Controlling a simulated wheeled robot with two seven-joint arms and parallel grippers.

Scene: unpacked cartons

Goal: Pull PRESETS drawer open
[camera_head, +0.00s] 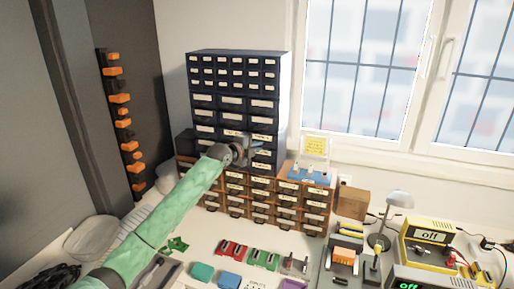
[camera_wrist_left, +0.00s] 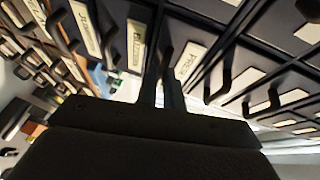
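The PRESETS drawer (camera_wrist_left: 190,61) shows in the left wrist view by its pale label, whose end is cut off or hidden. It is in the dark drawer cabinet (camera_head: 232,103), which stands against the wall in the head view. My left gripper (camera_head: 256,150) is at the cabinet's lower front. In the left wrist view its fingers (camera_wrist_left: 163,85) are close together around a dark handle beside the PRESETS label. The gripper body hides the lower part of that view. I cannot tell whether the drawer stands out from its neighbours. My right gripper is not in view.
Neighbouring drawers with handles crowd the fingers on both sides. A brown drawer unit (camera_head: 262,208) stands below the dark cabinet. A blue item with a yellow note (camera_head: 315,146) sits to the right. Boards, a lamp (camera_head: 399,199) and yellow instruments (camera_head: 427,240) occupy the bench.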

